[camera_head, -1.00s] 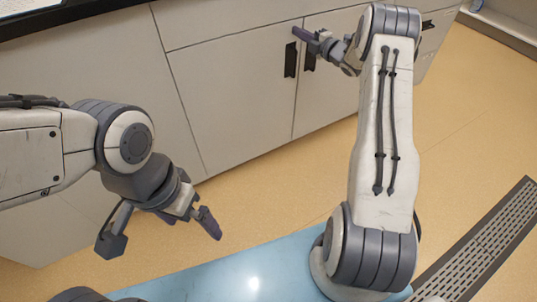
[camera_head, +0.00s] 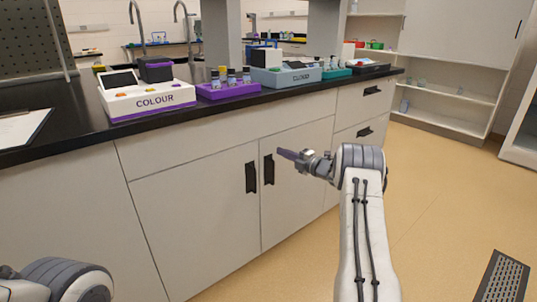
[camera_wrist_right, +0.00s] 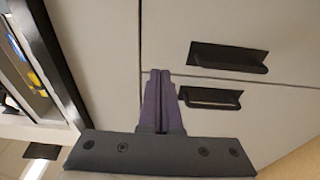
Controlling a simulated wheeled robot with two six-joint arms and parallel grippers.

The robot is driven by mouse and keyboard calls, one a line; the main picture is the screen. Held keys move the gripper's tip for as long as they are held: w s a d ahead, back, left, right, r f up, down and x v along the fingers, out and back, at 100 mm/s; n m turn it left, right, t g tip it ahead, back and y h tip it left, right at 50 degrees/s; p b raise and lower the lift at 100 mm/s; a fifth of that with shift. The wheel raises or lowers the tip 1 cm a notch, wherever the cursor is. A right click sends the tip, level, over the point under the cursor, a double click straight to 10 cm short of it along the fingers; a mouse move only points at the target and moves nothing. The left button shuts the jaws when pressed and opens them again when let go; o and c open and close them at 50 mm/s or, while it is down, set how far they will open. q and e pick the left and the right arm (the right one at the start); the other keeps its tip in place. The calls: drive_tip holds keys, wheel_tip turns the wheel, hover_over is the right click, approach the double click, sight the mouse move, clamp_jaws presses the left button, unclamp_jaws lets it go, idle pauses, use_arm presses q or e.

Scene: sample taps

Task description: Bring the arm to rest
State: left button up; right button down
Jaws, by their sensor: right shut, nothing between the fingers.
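My right gripper (camera_head: 283,153) is shut and empty in the head view, in front of the white cabinet doors (camera_head: 200,207). It points left, close to a black door handle (camera_head: 268,169); I cannot tell whether it touches the cabinet. In the right wrist view its purple fingers (camera_wrist_right: 160,78) lie together with nothing between them. Two black handles (camera_wrist_right: 228,57) show to their right there. Of my left arm (camera_head: 60,281) only a grey and white joint shows at the lower left of the head view; its gripper is out of the frame.
The black counter (camera_head: 90,128) above the cabinets bears a white COLOUR device (camera_head: 148,98), a purple rack (camera_head: 228,90) with vials and a blue-grey CLOUDED device (camera_head: 288,74). Tan floor (camera_head: 440,190) is open at right, with a dark grate (camera_head: 503,280). White shelves (camera_head: 450,70) stand behind.

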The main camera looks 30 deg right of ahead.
drive_tip(key=shift+s+d, duration=0.1)
drive_tip(key=shift+d, duration=0.8)
drive_tip(key=s+a+r+m+g+h, duration=0.2)
drive_tip(key=a+m+g+h, duration=0.2)
drive_tip(key=a+m+h, duration=0.55)
drive_tip(key=s+a+f+m+g+y, duration=0.1)
drive_tip(key=s+a+f+m+g, duration=0.4)
drive_tip(key=s, duration=0.6)
drive_tip(key=s+a+f+m+g+y, duration=0.1)
drive_tip(key=s+a+m+g, duration=0.15)
drive_tip(key=s+a, duration=0.7)
drive_tip(key=s+a+f+m+g+y, duration=0.1)
drive_tip(key=s+a+f+m+g, duration=0.3)
drive_tip(key=s, duration=0.9)
drive_tip(key=s+a+r+n+g+y, duration=0.1)
drive_tip(key=s+a+r+n, duration=0.25)
drive_tip(key=s+a, duration=0.35)
drive_tip(key=s+a+r+n+g, duration=0.1)
drive_tip(key=s+a+r+n, duration=0.25)
drive_tip(key=s+a, duration=0.35)
wheel_tip(320, 180, up, 34)
drive_tip(key=p, duration=3.3)
drive_tip(key=shift+d+m+p, duration=0.15)
drive_tip(key=shift+m+p, duration=0.25)
